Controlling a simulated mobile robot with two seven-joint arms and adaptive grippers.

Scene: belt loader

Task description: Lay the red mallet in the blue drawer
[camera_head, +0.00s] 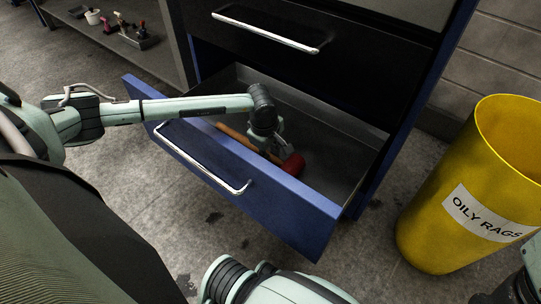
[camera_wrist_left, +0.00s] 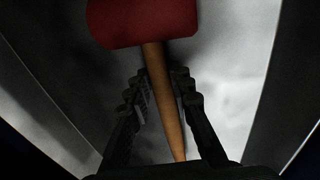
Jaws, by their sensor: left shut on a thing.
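The blue drawer (camera_head: 297,207) is pulled open, with its blue front and silver handle toward me and a grey inside. The red mallet, with its red head (camera_head: 293,165) and wooden handle (camera_head: 233,135), is inside the drawer's walls, low down. I cannot tell whether it touches the floor. My left gripper (camera_head: 268,150) reaches over the drawer front and is shut on the mallet's handle. In the left wrist view the fingers stand on both sides of the handle (camera_wrist_left: 163,90), with the red head (camera_wrist_left: 140,20) beyond them.
A closed dark drawer (camera_head: 265,35) with a silver handle is above the open one. A yellow bin (camera_head: 425,225) labelled OILY RAGS stands at the right. A low shelf (camera_head: 165,62) with small items and a grey tray is at the upper left. Parts of my right arm show at the bottom.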

